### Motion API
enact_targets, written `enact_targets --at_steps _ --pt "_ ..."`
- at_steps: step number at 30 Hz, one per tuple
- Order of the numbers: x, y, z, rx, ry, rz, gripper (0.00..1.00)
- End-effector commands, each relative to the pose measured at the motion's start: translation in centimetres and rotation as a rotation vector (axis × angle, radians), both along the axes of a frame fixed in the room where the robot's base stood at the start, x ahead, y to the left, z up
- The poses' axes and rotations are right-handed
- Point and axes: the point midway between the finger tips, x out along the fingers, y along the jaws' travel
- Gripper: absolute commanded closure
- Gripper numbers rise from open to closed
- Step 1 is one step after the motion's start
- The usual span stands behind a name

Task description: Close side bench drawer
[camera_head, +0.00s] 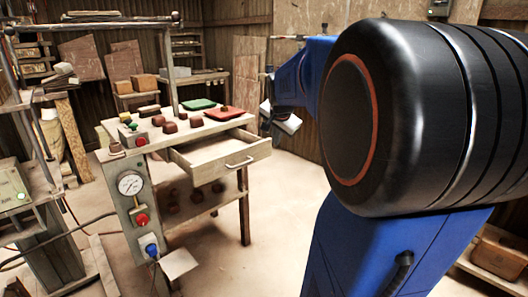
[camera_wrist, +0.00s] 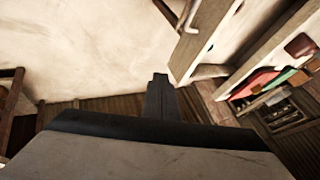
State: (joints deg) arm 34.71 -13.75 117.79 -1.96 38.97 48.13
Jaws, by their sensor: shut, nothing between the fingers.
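The side bench (camera_head: 185,137) stands left of centre in the head view. Its pale wooden drawer (camera_head: 215,152) is pulled out toward the right and looks empty inside. A light bar handle (camera_head: 240,162) is on the drawer's front. In the wrist view the drawer front (camera_wrist: 208,35) and its handle (camera_wrist: 187,14) are at the upper right. My gripper (camera_wrist: 160,80) is shut and empty, its fingertips left of the drawer front's lower end and apparently apart from it. In the head view my gripper is small and partly hidden beyond the drawer's right end.
Brown blocks (camera_head: 169,127), a green tray (camera_head: 198,104) and a red tray (camera_head: 224,114) lie on the bench top. A lower shelf (camera_head: 205,200) is under the drawer. A gauge panel (camera_head: 131,185) is on the bench's near end. Floor right of the bench is clear.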

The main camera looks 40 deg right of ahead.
Motion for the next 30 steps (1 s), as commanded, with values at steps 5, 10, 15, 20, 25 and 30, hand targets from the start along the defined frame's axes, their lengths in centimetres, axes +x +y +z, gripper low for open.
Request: enact_targets --at_steps 5,10,15,20,25,30 --pt "0.8 -0.6 -1.4 0.002 0.002 -0.001 1.00" --pt "2.2 -1.6 -3.7 0.003 0.003 0.000 1.00" --pt "3.6 -2.6 -6.1 0.003 0.003 0.000 1.00" --pt "4.9 -3.6 -8.3 0.003 0.002 0.000 1.00" --pt "7.4 -3.4 -8.0 0.000 0.001 0.004 1.00" --pt "8.5 -3.3 -7.8 0.000 0.000 0.002 1.00"
